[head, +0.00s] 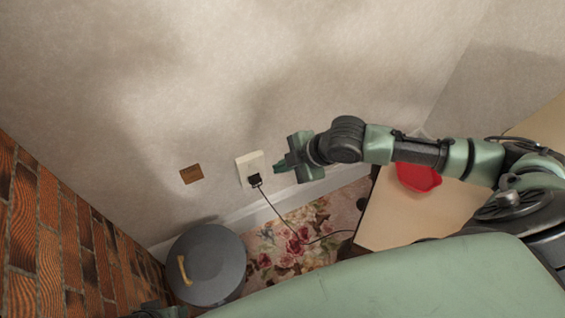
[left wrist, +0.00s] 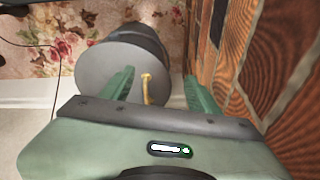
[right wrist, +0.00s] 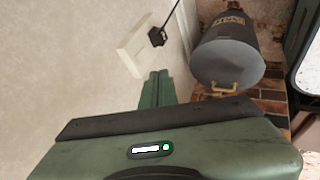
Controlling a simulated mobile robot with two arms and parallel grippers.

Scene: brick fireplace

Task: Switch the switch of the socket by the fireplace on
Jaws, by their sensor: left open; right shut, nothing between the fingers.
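The white wall socket (head: 246,163) is on the wall by the brick fireplace, with a black plug (head: 255,180) and its cord at its lower part. The socket also shows in the right wrist view (right wrist: 132,57). My right gripper (head: 279,167) is shut and empty, its fingertips just right of the socket in the head view. In the right wrist view its closed fingers (right wrist: 158,76) point toward the socket's edge; I cannot tell if they touch. The switch itself is too small to make out. My left gripper (left wrist: 160,85) is open and empty, low near the fireplace.
A grey lidded bin (head: 212,262) with a yellow handle stands on the floor beside the brick fireplace (head: 40,225). A brown plate (head: 191,174) is on the wall left of the socket. A table (head: 400,218) with a red bowl (head: 419,178) is at right.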

